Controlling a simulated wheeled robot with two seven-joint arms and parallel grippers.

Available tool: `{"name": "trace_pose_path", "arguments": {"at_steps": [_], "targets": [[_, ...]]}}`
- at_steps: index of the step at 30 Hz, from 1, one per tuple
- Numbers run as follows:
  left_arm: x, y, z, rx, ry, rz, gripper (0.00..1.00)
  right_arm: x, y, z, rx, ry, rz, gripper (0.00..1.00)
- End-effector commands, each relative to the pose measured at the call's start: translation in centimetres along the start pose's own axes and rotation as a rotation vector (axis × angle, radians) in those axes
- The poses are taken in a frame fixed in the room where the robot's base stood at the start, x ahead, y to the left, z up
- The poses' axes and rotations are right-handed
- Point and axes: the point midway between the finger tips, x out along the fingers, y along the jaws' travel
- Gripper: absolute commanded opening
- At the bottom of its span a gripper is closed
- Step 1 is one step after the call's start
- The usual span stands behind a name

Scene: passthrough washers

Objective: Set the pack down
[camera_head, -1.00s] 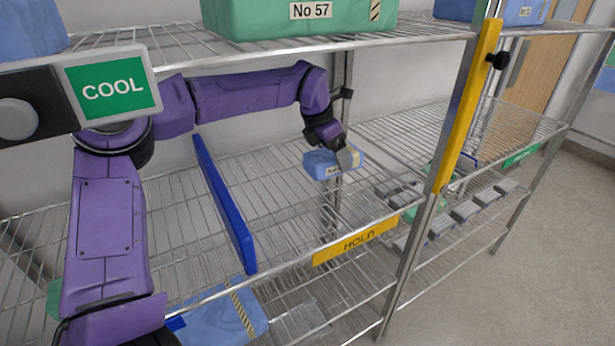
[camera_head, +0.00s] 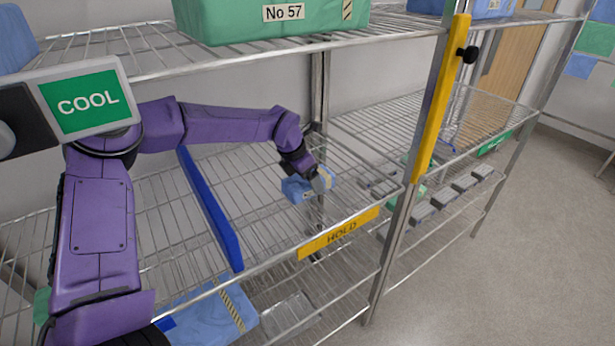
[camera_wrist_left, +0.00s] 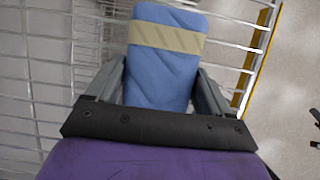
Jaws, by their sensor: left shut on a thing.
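The pack is a small blue wrapped bundle (camera_head: 297,188) with a pale tape band, at the middle shelf near the metal post. It also shows in the left wrist view (camera_wrist_left: 160,75), lying between the fingers. My left gripper (camera_head: 318,181) is shut on the pack; both grey fingers press its sides in the left wrist view (camera_wrist_left: 162,92). Whether the pack's underside touches the wire shelf (camera_head: 265,225) is hard to tell. My right gripper is not in view.
A blue divider (camera_head: 212,212) stands left of the pack on the shelf. A yellow HOLD label (camera_head: 339,233) marks the front edge. A green No 57 pack (camera_head: 270,20) sits on the shelf above. The yellow-sleeved post (camera_head: 441,100) stands to the right. Wire around the pack is bare.

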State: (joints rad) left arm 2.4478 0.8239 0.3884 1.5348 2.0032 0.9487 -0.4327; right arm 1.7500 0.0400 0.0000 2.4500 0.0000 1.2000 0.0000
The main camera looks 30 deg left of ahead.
Motion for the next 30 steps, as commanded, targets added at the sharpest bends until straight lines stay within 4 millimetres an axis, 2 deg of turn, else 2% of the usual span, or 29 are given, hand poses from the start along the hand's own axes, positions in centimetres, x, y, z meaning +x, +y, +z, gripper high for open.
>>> {"name": "trace_pose_path", "arguments": {"at_steps": [1,2,3,11,14,21,24,30], "targets": [[0.1,0.0,-0.1,-0.001,0.001,-0.001,0.88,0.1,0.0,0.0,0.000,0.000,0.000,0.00],[0.1,0.0,-0.1,-0.001,0.001,0.000,0.97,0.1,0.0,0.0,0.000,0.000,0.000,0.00],[0.1,0.0,-0.1,0.000,0.001,0.000,1.00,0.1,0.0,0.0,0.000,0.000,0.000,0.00],[-0.5,0.0,0.1,0.000,-0.001,0.001,1.00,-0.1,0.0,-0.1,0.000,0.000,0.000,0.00],[-2.0,0.1,0.2,0.000,-0.005,0.002,1.00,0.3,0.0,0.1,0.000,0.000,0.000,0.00],[-8.2,0.1,0.1,-0.001,-0.006,0.002,1.00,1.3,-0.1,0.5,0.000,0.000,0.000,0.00],[-10.2,0.1,0.1,0.000,-0.003,0.002,1.00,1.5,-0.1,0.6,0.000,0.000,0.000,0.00],[-12.1,0.0,0.0,-0.001,0.000,-0.001,1.00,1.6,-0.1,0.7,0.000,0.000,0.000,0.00]]}}
